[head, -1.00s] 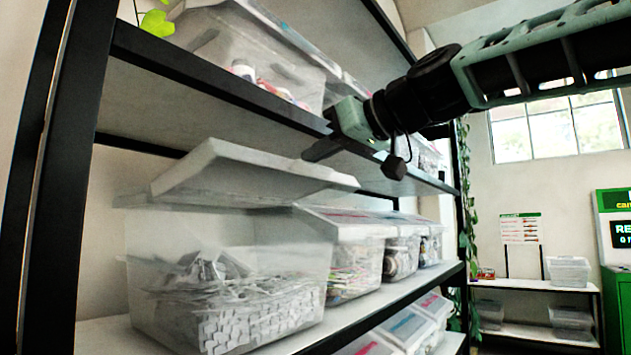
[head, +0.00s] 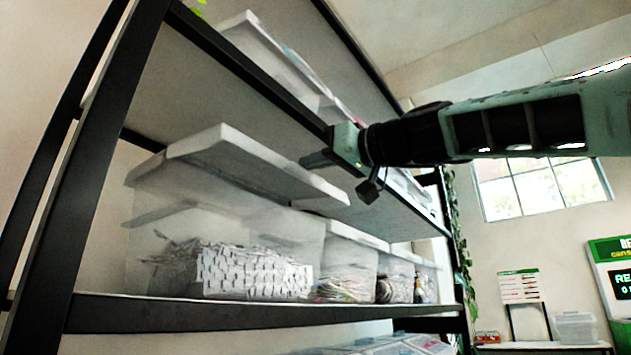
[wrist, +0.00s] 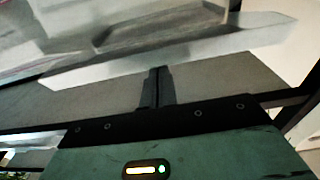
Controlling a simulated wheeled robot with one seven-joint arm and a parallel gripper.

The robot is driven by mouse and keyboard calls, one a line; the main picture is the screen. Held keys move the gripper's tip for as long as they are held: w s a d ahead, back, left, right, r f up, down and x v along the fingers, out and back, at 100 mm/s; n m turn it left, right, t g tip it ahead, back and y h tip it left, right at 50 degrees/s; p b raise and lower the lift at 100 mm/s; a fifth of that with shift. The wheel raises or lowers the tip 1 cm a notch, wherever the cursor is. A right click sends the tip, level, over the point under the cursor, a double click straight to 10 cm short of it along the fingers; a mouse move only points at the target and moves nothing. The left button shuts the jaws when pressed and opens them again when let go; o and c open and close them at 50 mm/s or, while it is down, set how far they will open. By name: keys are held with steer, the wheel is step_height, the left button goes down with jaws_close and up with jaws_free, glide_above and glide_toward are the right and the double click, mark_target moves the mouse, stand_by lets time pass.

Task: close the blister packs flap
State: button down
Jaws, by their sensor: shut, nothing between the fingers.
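The clear bin of blister packs (head: 215,230) stands on the middle shelf in the head view, filled with white and silver packs (head: 255,272). Its pale flap (head: 235,160) is raised and tilted above the bin, with a gap below it. My gripper (head: 304,161) is shut and empty, with its fingers pointing left just above the right part of the flap. In the wrist view the shut fingertips (wrist: 158,72) are close to the edge of the flap (wrist: 190,65). I cannot tell whether they touch it.
A shelf board (head: 260,105) runs just above my gripper, bearing another clear bin (head: 275,60). More lidded bins (head: 345,265) stand to the right on the same shelf as the open one. A black upright post (head: 85,170) is at the left. Open room lies right of the rack.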

mark_target(311, 184)
steer(key=shift+t+y, duration=0.5)
steer(key=shift+y, duration=0.2)
steer(key=f+b, duration=0.1)
steer(key=b, duration=0.1)
steer(key=f+b, duration=0.1)
steer(key=b, duration=0.1)
steer(key=f+b, duration=0.2)
steer(key=shift+w+a+f, duration=0.1)
steer(key=shift+w+a, duration=0.2)
steer(key=f+b, duration=0.1)
steer(key=b, duration=0.2)
steer(key=shift+w+a+f, duration=0.2)
steer(key=shift+a+f, duration=0.15)
steer(key=shift+f, duration=0.05)
